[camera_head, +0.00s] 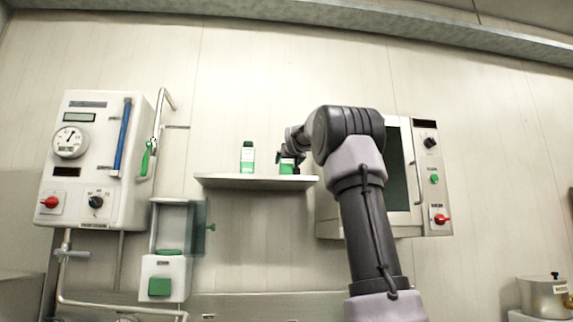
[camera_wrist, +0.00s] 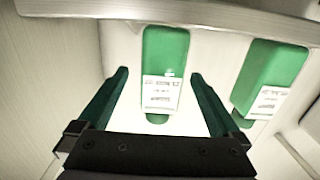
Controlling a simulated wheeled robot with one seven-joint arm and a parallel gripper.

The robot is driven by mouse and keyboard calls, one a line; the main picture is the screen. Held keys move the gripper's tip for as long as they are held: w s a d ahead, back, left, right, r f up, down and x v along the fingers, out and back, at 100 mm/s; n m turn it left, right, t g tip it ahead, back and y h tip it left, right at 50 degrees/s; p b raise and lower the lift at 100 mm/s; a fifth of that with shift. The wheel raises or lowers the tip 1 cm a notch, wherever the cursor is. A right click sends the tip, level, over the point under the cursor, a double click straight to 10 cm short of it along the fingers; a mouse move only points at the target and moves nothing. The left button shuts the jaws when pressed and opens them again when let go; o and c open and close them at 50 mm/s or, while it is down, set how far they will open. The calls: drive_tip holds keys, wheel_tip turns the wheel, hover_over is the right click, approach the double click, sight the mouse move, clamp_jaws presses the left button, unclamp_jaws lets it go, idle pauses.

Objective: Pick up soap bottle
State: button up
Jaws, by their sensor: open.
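Two green bottles with white labels stand on a wall shelf (camera_head: 255,182). The left one (camera_head: 247,152) is in clear view in the head view. The right one (camera_head: 286,169) is partly hidden by my gripper (camera_head: 289,157). In the wrist view my gripper (camera_wrist: 159,75) is open, with its two green fingers spread. One bottle (camera_wrist: 166,48) appears in line with the gap between the fingertips, and the other bottle (camera_wrist: 275,68) is outside the right finger. Neither is held. I cannot tell which is the soap bottle, or how deep the near one sits between the fingers.
A white oven-like cabinet (camera_head: 400,225) hangs right of the shelf, behind my arm. A control box (camera_head: 95,190) with a gauge and a pipe with a green handle (camera_head: 146,160) are at left. A dispenser (camera_head: 165,265) hangs below the shelf's left side. A metal pot (camera_head: 543,300) stands lower right.

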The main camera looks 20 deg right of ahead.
sight(287, 162)
drive_tip(key=x, duration=0.5)
drive_tip(key=shift+a, duration=0.15)
drive_tip(key=shift+r, duration=0.1)
clamp_jaws()
